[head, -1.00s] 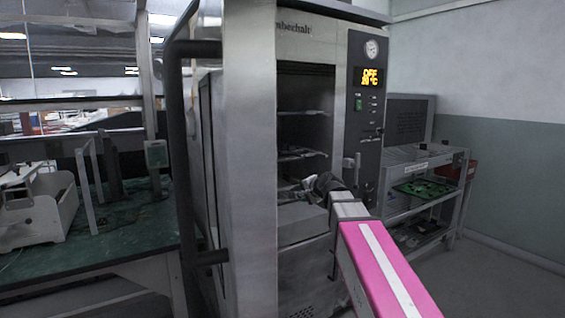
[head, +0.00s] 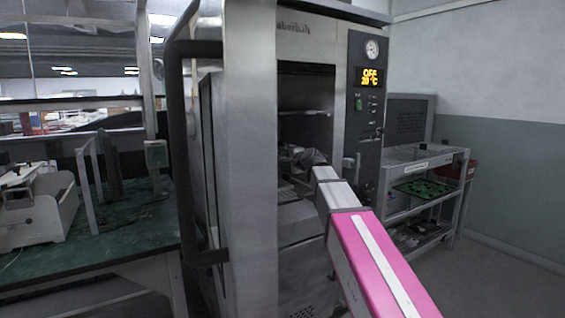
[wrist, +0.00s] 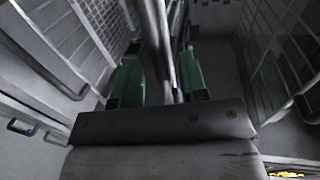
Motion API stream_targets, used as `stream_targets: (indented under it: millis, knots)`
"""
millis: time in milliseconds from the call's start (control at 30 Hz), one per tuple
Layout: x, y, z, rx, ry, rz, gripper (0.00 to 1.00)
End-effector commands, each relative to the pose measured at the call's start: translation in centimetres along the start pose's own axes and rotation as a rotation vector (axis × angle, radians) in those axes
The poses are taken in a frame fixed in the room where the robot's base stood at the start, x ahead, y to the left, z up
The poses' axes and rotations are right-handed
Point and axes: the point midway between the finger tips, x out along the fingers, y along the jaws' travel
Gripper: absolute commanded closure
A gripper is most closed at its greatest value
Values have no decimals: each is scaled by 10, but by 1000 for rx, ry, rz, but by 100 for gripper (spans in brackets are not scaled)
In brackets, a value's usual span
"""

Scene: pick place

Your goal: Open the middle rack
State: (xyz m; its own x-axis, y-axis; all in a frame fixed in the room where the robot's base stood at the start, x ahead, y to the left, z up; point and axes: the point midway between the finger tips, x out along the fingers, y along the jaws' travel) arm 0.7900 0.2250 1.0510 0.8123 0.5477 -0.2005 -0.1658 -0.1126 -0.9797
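The oven (head: 250,150) stands with its door open, and the inside is dark. One upper rack (head: 305,112) shows as a thin, light edge in the head view. The middle rack is mostly hidden behind my gripper (head: 300,160), which reaches into the chamber at about that height. In the wrist view my gripper (wrist: 160,80) has its two green-padded fingers apart, with a thin metal rack edge (wrist: 163,45) running between them. A clear gap shows beside the left pad. I cannot tell whether either pad touches the metal.
The open door with its dark handle (head: 180,150) stands left of the chamber. The control panel (head: 368,100) is at the right. A metal shelf cart (head: 425,160) stands further right, and a green-topped bench (head: 100,240) is at the left. Wire side grids (wrist: 100,25) flank my gripper.

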Motion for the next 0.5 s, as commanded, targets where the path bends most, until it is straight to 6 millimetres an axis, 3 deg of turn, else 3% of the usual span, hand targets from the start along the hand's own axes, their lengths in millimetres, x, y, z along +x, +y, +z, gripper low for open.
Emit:
stream_targets:
  millis: [33, 200, 500]
  knots:
    - [13, -1, -1, 0, 0, 0, 60]
    - [35, 0, 0, -1, -1, 1, 60]
    - [40, 0, 0, -1, 0, 0, 60]
